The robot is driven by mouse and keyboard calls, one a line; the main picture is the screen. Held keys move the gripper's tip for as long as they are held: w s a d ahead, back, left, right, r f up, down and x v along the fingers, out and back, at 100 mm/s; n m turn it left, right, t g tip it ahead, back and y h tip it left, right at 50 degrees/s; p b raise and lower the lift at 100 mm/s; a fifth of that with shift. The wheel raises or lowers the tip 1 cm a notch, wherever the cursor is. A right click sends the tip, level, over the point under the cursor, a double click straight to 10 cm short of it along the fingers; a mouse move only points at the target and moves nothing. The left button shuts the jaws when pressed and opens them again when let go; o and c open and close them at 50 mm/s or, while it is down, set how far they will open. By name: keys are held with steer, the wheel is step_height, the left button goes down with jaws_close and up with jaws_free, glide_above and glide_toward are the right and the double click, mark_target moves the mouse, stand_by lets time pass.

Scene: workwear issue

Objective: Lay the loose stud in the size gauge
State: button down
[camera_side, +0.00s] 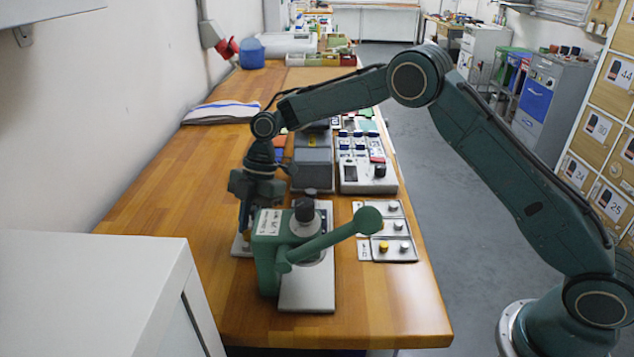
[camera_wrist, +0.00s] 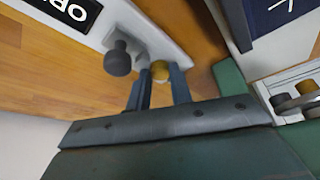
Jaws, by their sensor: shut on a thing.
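My gripper (camera_wrist: 160,78) is shut on a small brass-coloured stud (camera_wrist: 160,70), whose rounded top shows between the fingertips. A pale grey plate (camera_wrist: 150,28) with a dark grey round knob lies right by the fingertips; it looks like the size gauge, but I cannot tell for sure. I cannot tell whether the stud touches it. In the side view my gripper (camera_side: 244,222) points down at the table behind the green press, over the edge of a pale plate (camera_side: 240,248). The stud cannot be made out there.
A green hand press (camera_side: 270,240) with a long lever stands close in front of my gripper. Trays of studs (camera_side: 393,250) lie to its right. Grey boxes (camera_side: 313,160) and a device with blue-topped parts (camera_side: 368,178) stand behind. The wooden table (camera_side: 165,190) is clear at left.

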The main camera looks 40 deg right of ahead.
steer(key=shift+f, duration=0.15)
steer(key=c, duration=1.3)
jaws_free()
steer(key=shift+o, duration=0.2)
steer(key=v, duration=1.2)
steer(key=shift+d, duration=0.1)
